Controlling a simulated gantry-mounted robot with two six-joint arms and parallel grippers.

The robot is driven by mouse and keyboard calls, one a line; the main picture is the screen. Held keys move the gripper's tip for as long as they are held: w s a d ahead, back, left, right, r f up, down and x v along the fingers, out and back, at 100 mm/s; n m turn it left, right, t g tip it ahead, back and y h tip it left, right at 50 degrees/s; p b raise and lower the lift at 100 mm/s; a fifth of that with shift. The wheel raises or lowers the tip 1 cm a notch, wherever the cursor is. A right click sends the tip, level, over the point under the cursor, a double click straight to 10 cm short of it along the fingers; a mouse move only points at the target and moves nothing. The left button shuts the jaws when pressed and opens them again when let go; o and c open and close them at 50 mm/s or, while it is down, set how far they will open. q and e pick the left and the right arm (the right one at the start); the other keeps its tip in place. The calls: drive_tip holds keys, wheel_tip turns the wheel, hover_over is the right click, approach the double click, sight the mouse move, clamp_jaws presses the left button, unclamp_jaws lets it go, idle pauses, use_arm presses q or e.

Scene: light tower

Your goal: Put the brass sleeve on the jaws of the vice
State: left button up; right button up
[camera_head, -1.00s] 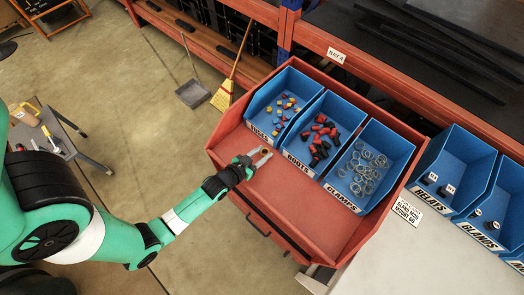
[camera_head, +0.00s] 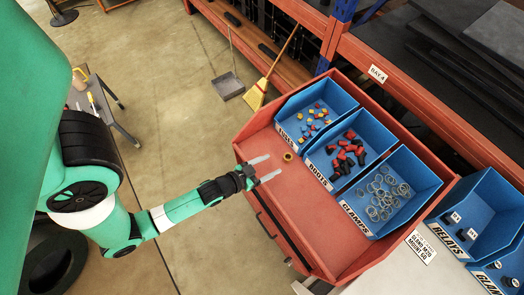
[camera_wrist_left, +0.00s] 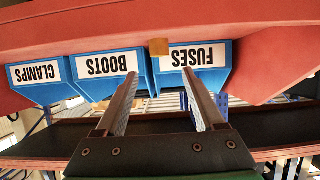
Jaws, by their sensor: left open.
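The brass sleeve (camera_head: 288,156) is a small ring on the red drawer floor, in front of the fuses bin. It also shows in the left wrist view (camera_wrist_left: 158,47), where the picture is upside down, beyond and between my fingers. My left gripper (camera_head: 274,167) is open and empty over the drawer, its fingertips a little short of the sleeve. Its two fingers stand wide apart in the left wrist view (camera_wrist_left: 160,84). My right gripper is not in view. I cannot make out the vice or its jaws.
Blue bins for fuses (camera_head: 337,93), boots (camera_head: 378,123) and clamps (camera_head: 425,178) fill the back of the red drawer (camera_head: 300,215). A broom (camera_head: 257,95) and dustpan (camera_head: 228,88) stand behind. A small bench (camera_head: 105,95) is at the left. The drawer's front floor is mostly clear.

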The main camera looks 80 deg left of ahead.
use_arm(q)
drive_tip(key=v, duration=0.4)
drive_tip(key=shift+w, duration=0.1)
drive_tip(key=w+r+m+t, duration=0.1)
drive_tip(key=w+r+t, duration=0.2)
drive_tip(key=w+r, duration=0.85)
drive_tip(key=w+r+m+t, duration=0.1)
drive_tip(key=w+r+t, duration=0.3)
drive_tip(key=w+r, duration=0.8)
drive_tip(key=s+d+r+m+t+h, duration=0.1)
drive_tip(key=d+r+t+h, duration=0.2)
drive_tip(key=r, duration=1.2)
drive_tip(key=s+d+r+m+t+h, duration=0.1)
drive_tip(key=s+d+r+t, duration=0.35)
drive_tip(key=r, duration=1.05)
drive_tip(key=s+d+r+h, duration=0.1)
drive_tip(key=d+r, duration=0.1)
drive_tip(key=r, duration=0.4)
drive_tip(key=s+d+r+m+h, duration=0.1)
drive_tip(key=s+d+r+h, duration=0.1)
drive_tip(key=r, duration=0.4)
drive_tip(key=shift+s+d+r+m+t, duration=0.3)
drive_tip(key=shift+d+r+t, duration=0.1)
drive_tip(key=shift+d, duration=0.35)
drive_tip(key=shift+c, duration=1.2)
